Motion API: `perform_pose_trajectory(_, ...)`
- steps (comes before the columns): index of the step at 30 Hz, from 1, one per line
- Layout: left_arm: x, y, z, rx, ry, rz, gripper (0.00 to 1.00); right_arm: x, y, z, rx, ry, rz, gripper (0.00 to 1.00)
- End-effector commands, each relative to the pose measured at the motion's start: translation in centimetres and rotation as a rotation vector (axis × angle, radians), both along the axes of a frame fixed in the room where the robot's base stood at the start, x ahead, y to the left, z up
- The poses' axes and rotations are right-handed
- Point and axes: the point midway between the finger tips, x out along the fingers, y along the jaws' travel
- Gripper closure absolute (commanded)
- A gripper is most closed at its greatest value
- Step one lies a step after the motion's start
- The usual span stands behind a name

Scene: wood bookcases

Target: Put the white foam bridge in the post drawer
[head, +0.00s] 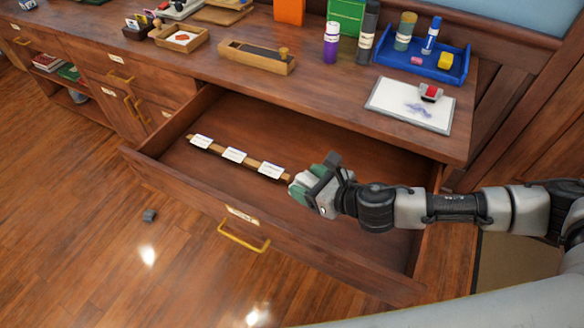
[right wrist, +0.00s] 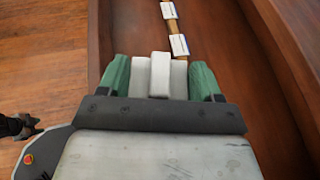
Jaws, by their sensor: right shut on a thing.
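The open wooden drawer (head: 330,255) is pulled out below the desk top, with a label and a brass handle on its front. My right gripper (head: 302,187) is over the inside of this drawer. In the right wrist view its green fingers are shut on the white foam bridge (right wrist: 160,75). The bridge is mostly hidden by the gripper in the head view. The drawer's interior also shows in the right wrist view (right wrist: 235,80). My left gripper is not in view.
A wooden strip with white cards (head: 233,155) lies across the drawer floor; its right end is close to my gripper. The desk top above holds a blue tray (head: 420,62), a wooden box (head: 256,57) and a white pad (head: 385,103). The drawer's front-right floor looks bare.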

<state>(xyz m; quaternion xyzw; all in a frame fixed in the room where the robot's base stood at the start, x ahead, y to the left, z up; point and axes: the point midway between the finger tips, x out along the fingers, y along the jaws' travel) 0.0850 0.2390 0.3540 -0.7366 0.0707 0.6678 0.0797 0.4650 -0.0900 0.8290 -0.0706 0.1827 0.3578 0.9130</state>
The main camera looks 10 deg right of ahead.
Motion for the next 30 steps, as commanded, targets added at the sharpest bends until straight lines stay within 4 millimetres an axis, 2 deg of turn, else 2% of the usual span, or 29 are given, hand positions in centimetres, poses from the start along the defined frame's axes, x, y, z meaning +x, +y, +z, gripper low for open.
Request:
perform_pose_trajectory(8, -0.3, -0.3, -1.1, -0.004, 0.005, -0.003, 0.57, 1.7, -1.3, -2.2, -0.004, -0.003, 0.116, 0.57)
perform_pose_trajectory(15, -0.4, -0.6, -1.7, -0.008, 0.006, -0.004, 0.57, 3.0, -3.1, -3.9, 0.000, 0.003, 0.179, 0.57)
perform_pose_trajectory(28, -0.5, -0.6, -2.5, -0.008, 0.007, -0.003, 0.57, 4.7, -6.2, -5.4, 0.002, 0.002, 0.225, 0.57)
perform_pose_trajectory(30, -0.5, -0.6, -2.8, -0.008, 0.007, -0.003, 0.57, 4.8, -6.4, -6.1, 0.002, 0.003, 0.229, 0.57)
